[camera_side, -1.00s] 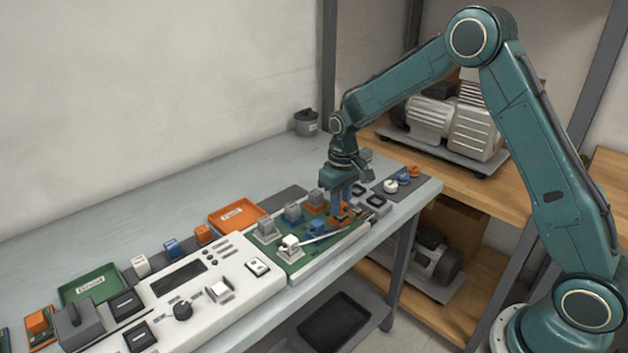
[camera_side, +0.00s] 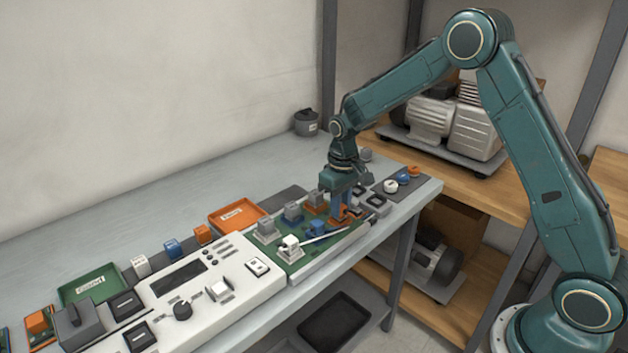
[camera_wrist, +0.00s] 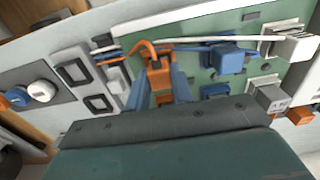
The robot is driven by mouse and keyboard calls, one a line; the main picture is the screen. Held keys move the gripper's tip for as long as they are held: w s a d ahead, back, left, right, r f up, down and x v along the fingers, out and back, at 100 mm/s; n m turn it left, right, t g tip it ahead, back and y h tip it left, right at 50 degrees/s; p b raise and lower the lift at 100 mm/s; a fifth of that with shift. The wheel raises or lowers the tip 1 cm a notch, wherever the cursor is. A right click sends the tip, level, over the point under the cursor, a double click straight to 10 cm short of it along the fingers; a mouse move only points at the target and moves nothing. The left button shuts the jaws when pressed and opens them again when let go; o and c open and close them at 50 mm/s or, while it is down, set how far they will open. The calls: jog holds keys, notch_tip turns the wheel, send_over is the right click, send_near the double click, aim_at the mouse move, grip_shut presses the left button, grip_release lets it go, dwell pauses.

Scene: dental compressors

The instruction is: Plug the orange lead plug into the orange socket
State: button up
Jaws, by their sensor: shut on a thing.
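My gripper (camera_side: 342,212) is low over the right end of the green board (camera_side: 297,262). Its blue fingers are shut on the orange lead plug (camera_wrist: 158,72), which sits between the fingertips in the wrist view. An orange lead loops from the plug, and another stretch of orange lead runs left past the pale sockets. In the side view the plug is mostly hidden by the fingers. A grey block with orange on it (camera_side: 316,201) stands behind the gripper; I cannot tell whether it is the orange socket. Whether the plug touches the board is unclear.
Black-topped square pieces (camera_wrist: 72,72) and round white and blue caps (camera_wrist: 42,90) lie on the other side. A white control panel (camera_side: 215,283) adjoins the board.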

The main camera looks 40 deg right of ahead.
jog(key=shift+f, duration=0.1)
jog(key=o, duration=1.4)
jog(key=shift+c, duration=0.2)
jog(key=shift+r, duration=3.5)
